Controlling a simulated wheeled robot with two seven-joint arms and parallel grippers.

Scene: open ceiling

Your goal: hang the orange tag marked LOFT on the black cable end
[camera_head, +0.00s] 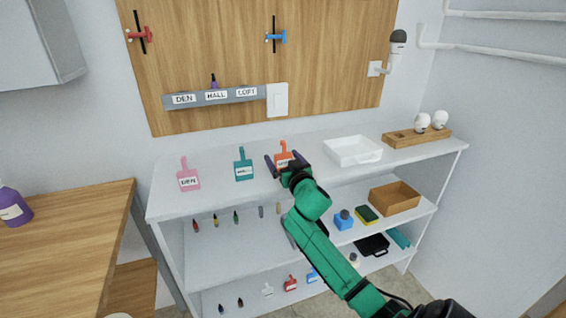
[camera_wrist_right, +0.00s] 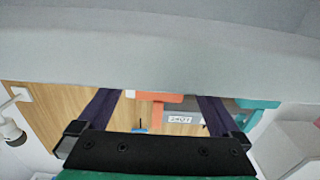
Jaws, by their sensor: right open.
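The orange LOFT tag (camera_head: 282,147) stands at the back of the white shelf top, with its handle up; its lower part is partly hidden by my right arm. My right gripper (camera_head: 286,163) is open, with its dark fingers on either side of the tag. The right wrist view, which is upside down, shows the orange tag (camera_wrist_right: 160,97) between the two spread fingers (camera_wrist_right: 158,100). Contact cannot be told. I cannot identify the black cable end for certain; a small dark piece (camera_head: 213,81) sticks up above the rail's HALL label. My left gripper is not in view.
A pink DEN tag (camera_head: 188,176) and a teal tag (camera_head: 243,165) stand left of the orange one. A white tray (camera_head: 353,150) stands to its right. The grey labelled rail (camera_head: 205,98) is on the wooden wall panel behind. Small items lie on lower shelves.

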